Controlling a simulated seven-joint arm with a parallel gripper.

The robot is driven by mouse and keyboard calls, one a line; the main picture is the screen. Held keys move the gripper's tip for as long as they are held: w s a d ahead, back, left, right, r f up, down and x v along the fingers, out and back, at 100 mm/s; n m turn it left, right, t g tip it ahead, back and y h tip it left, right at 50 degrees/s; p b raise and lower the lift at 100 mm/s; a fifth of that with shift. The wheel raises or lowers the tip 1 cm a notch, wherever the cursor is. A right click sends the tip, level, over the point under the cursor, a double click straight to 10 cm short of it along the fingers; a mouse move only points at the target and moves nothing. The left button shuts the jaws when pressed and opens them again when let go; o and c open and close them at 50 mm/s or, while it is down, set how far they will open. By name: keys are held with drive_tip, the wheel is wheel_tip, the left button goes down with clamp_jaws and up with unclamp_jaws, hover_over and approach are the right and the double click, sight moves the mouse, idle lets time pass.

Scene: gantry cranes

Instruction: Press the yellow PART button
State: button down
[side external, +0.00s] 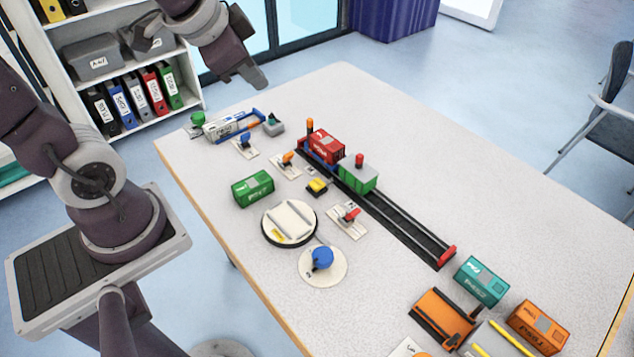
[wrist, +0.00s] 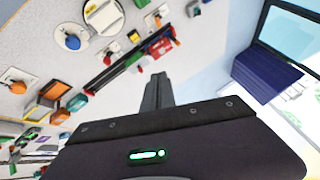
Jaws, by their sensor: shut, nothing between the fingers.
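The yellow button (side external: 317,186) sits on a small dark base on the table, between the green container and the rail track. It also shows small near the top of the wrist view (wrist: 133,36). Any lettering on it is too small to read. My gripper (side external: 262,84) is at the top of the side view, raised beyond the table's far left edge and well apart from the button. In the wrist view, the fingers (wrist: 157,90) are together and hold nothing.
The track (side external: 400,221) carries a red container (side external: 326,144) and a green wagon (side external: 357,177). Near the button are a green container (side external: 253,188), a round turntable (side external: 290,222), a blue knob (side external: 322,258) and a red lever (side external: 350,214). The table's far right is clear.

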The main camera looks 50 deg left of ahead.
drive_tip(key=w+a+f+m, duration=0.4)
drive_tip(key=w+f+m, duration=0.1)
drive_tip(key=w+f, duration=0.4)
drive_tip(key=m+t+h, duration=0.2)
drive_tip(key=m+h, duration=0.4)
hover_over(313, 183)
wheel_tip(313, 183, down, 12)
drive_tip(key=shift+f+n, duration=0.15)
drive_tip(key=shift+n, duration=0.15)
drive_tip(key=shift+f, duration=4.35)
drive_tip(key=shift+f, duration=0.1)
drive_tip(key=shift+f, duration=0.3)
